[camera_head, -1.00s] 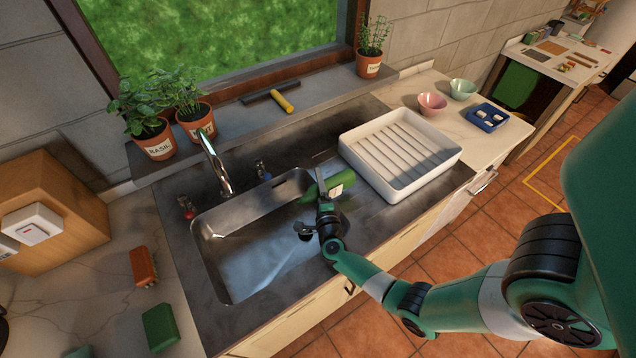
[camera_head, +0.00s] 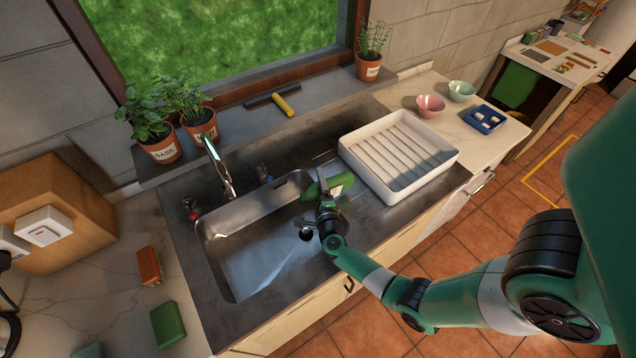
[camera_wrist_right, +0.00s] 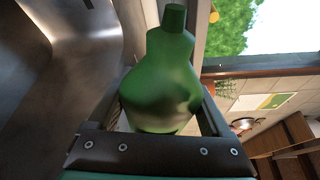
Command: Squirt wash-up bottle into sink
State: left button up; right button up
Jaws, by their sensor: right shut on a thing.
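The wash-up bottle (camera_head: 338,184) is green with a pale label. It lies tilted on its side over the right edge of the sink, its capped end toward the basin. My right gripper (camera_head: 323,190) is shut on it. In the right wrist view the bottle (camera_wrist_right: 160,85) stands between the two fingers (camera_wrist_right: 165,112), with its green cap at the top. The steel sink (camera_head: 240,268) is below and to the left, and its basin looks empty. Whether the bottle touches the sink rim I cannot tell. My left gripper is not in view.
A white dish rack (camera_head: 372,182) stands right of the bottle. The tap (camera_head: 220,168) rises behind the basin. Potted herbs (camera_head: 163,150) stand on the sill. A red brush (camera_head: 149,266) and a green sponge (camera_head: 168,324) lie on the left counter.

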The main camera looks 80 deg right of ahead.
jog(key=shift+r+m+p, duration=0.4)
jog(key=shift+r+p, duration=0.25)
jog(key=shift+p, duration=0.05)
jog(key=shift+w+f, duration=0.1)
jog(key=shift+f, duration=0.05)
jog(key=shift+a+r+y+p, duration=0.1)
jog(key=shift+r+y+p, duration=0.2)
jog(key=shift+r+p, duration=0.1)
jog(key=shift+w+a+r+m+p, duration=0.1)
jog(key=shift+r+m+p, duration=0.1)
jog(key=shift+m+p, duration=0.35)
jog(key=shift+f, duration=0.15)
jog(key=shift+w+a+r+m+y+p, duration=0.15)
jog(key=shift+r+m+y+p, duration=0.3)
jog(key=shift+p, duration=0.35)
